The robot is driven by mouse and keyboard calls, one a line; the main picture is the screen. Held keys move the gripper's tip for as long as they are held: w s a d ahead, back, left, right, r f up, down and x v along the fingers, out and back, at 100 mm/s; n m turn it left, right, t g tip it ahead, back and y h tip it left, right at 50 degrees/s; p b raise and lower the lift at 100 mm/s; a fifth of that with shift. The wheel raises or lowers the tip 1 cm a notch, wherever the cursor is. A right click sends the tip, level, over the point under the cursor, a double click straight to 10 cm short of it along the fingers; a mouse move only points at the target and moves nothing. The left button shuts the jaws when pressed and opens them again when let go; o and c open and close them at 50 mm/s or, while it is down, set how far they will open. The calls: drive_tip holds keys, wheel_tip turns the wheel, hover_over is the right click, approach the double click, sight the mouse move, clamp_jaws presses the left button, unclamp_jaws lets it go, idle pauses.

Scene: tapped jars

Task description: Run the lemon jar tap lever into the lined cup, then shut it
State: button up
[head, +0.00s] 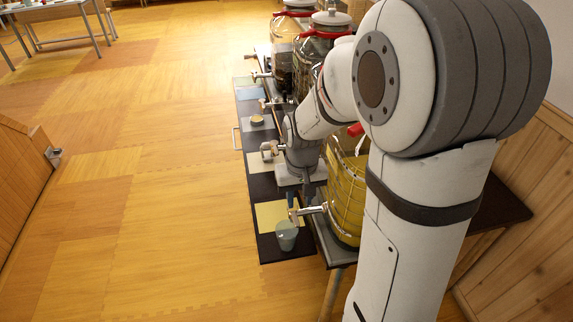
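A jar of yellow liquid (345,205), which looks like the lemon jar, stands at the near end of the row, partly hidden behind my arm. Its metal tap (311,211) points left. A translucent pale cup (287,237) stands upright on the dark strip below and slightly nearer than the tap's outlet. Any line on the cup is too small to make out, and so is its content. My gripper (301,193) hangs just beyond the tap, pointing down. Its fingers are small and partly hidden, so their opening and any contact with the lever cannot be told.
More jars with red rims (283,50) stand farther back, with several taps facing left. A dark strip (265,185) with coloured cards, including a yellow one (275,214), runs below the taps. A small round dish (257,120) sits on one card. Open wooden floor lies left.

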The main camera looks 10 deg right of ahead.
sight(297, 223)
drive_tip(key=shift+w+a+f, duration=0.1)
drive_tip(key=shift+w+f, duration=0.25)
drive_tip(key=shift+f, duration=0.2)
drive_tip(key=shift+w+f, duration=0.3)
drive_tip(key=shift+f, duration=0.2)
drive_tip(key=shift+f+b, duration=3.35)
drive_tip(key=shift+f, duration=0.95)
drive_tip(key=shift+c, duration=0.5)
